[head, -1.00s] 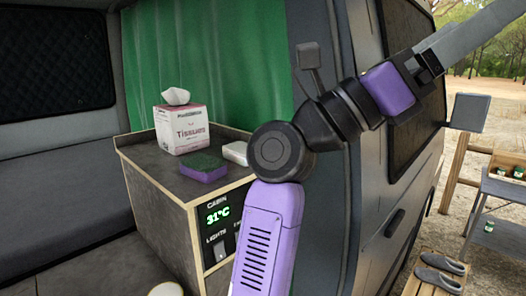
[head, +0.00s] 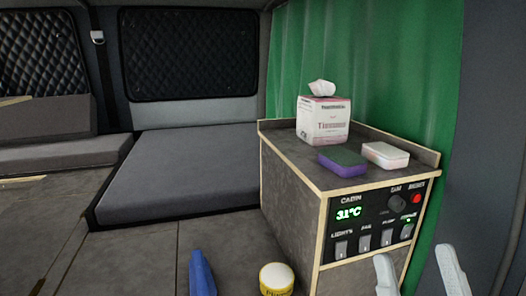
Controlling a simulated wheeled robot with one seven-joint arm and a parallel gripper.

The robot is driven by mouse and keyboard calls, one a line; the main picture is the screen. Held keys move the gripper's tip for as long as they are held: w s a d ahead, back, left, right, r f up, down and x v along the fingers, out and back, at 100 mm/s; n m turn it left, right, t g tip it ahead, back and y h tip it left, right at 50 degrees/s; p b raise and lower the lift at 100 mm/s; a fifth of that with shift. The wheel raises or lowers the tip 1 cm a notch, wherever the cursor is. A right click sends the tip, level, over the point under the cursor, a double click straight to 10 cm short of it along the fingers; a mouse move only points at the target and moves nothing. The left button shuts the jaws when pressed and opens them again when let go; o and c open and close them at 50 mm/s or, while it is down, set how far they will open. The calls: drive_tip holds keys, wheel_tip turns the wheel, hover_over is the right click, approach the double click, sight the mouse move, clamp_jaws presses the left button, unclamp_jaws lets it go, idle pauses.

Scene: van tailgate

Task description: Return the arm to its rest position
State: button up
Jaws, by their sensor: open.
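The two light grey fingers of my gripper (head: 418,266) show at the bottom right, spread apart with nothing between them. They are in front of the lower part of the cabinet (head: 290,225). The rest of my gripper and my arm are out of view below the picture edge.
On the cabinet are a tissue box (head: 322,121), a purple and green sponge (head: 342,162) and a pale block (head: 385,155). A white-lidded yellow container (head: 277,279) and a blue object (head: 201,273) are at the bottom. Grey cushions (head: 180,172) lie behind. A dark van panel (head: 490,150) is at right.

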drive_tip(key=s+a+f+n+g+y, duration=0.1)
drive_tip(key=s+f+g, duration=0.25)
drive_tip(key=f, duration=0.55)
drive_tip(key=s+a+f+n+g, duration=0.1)
drive_tip(key=s+f+g, duration=0.3)
drive_tip(key=f, duration=0.5)
drive_tip(key=s+f+g+b, duration=0.1)
drive_tip(key=s+f+g, duration=0.1)
drive_tip(key=s+f, duration=0.3)
drive_tip(key=s+f+m+g+h+b, duration=0.1)
drive_tip(key=s+f, duration=0.4)
drive_tip(key=s, duration=0.5)
drive_tip(key=shift+s+a+f+g, duration=0.2)
drive_tip(key=shift+s+f+g, duration=0.15)
drive_tip(key=shift+g, duration=0.4)
drive_tip(key=shift+s+d, duration=0.1)
drive_tip(key=shift+c, duration=0.2)
